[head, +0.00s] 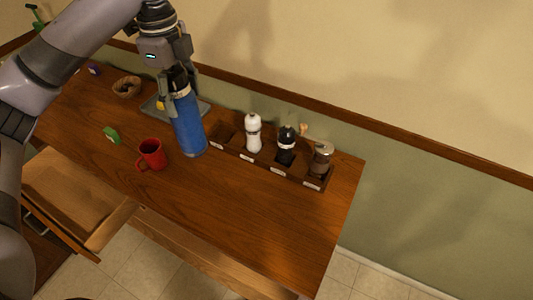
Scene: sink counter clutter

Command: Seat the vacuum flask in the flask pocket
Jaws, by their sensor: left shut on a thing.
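The blue vacuum flask (189,124) is upright with a slight tilt in the head view. My left gripper (177,84) is shut on its upper part from above. The flask's lower end is just left of the dark wooden pocket rack (247,158); I cannot tell whether it touches the counter. The rack's leftmost pocket (223,134) looks empty. A white bottle (253,133), a black-topped grinder (286,145) and a metal grinder with a crank (321,158) stand in the other pockets. My right gripper is not in view.
A woven basket (127,87) and a grey tray (152,108) are further back. The front right of the wooden counter (270,215) is clear. The wall is close behind the rack.

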